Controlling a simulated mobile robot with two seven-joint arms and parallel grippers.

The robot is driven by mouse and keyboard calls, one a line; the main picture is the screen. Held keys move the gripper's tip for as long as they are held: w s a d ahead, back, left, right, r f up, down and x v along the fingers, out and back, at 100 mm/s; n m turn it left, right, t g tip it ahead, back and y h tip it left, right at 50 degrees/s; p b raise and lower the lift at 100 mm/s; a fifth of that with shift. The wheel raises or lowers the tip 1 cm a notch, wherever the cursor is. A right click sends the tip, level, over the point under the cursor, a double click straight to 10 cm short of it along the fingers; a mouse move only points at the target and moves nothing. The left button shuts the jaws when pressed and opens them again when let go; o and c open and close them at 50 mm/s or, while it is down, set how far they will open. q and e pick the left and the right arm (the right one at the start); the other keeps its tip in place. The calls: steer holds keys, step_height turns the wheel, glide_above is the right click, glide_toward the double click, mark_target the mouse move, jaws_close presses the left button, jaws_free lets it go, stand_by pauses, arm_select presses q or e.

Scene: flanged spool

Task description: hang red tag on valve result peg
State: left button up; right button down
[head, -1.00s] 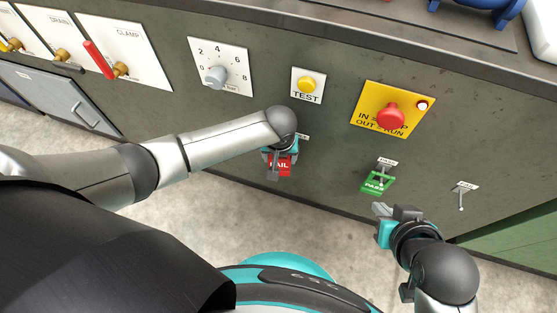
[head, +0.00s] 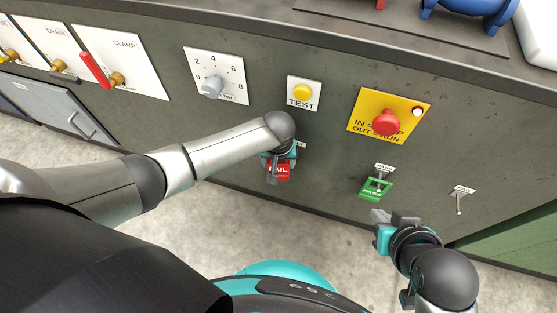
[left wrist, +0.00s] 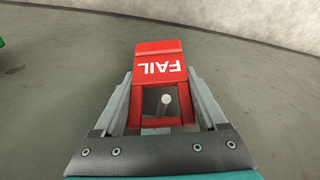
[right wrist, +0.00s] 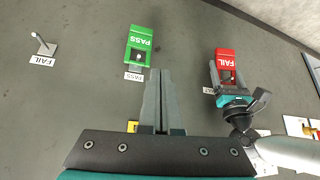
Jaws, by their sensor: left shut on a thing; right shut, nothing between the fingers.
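The red FAIL tag (head: 279,169) is in my left gripper (head: 275,174), low on the grey panel. In the left wrist view the two fingers grip the sides of the tag's open frame (left wrist: 173,72). The pale round end of a peg (left wrist: 166,99) shows inside that opening; how far the tag is along the peg I cannot tell. The label behind it is mostly hidden in the head view. My right gripper (head: 381,216) is shut and empty, below the green PASS tag; it also shows in the right wrist view (right wrist: 158,75).
The green PASS tag (head: 376,188) hangs on a middle peg. An empty peg (head: 459,206) with a label stands to the right. Above are the yellow TEST button (head: 302,92), a red stop button (head: 387,122) and a dial (head: 211,87). Floor below the panel is clear.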

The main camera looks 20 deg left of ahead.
arm_select(q)
steer(key=o, duration=1.3)
steer(key=shift+c, duration=0.2)
steer(key=shift+r, duration=0.1)
steer(key=shift+s+r+p, duration=0.15)
steer(key=shift+r+p, duration=0.3)
steer(key=shift+r, duration=0.05)
steer(key=shift+s+r+p, duration=0.1)
steer(key=shift+r+p, duration=0.5)
steer(key=shift+r, duration=0.2)
steer(key=r+p, duration=0.2)
steer(key=r, duration=0.1)
steer(key=s+r+p, duration=0.1)
steer(key=shift+d+r, duration=0.15)
steer(key=shift+r, duration=0.25)
step_height(320, 180, up, 7)
steer(key=s+p, duration=0.1)
steer(key=p, duration=0.4)
steer(key=shift+s+d+r, duration=0.15)
steer(key=shift+r, duration=0.05)
arm_select(e)
steer(key=s+d+f+g, duration=0.2)
steer(key=s+f, duration=0.2)
steer(key=f, duration=0.4)
steer(key=s+d+f+g+h, duration=0.1)
steer(key=s+f, duration=0.3)
steer(key=f, duration=0.5)
steer(key=shift+d+g+h, duration=0.3)
steer(key=shift+d+g, duration=0.5)
steer(key=shift+d, duration=0.1)
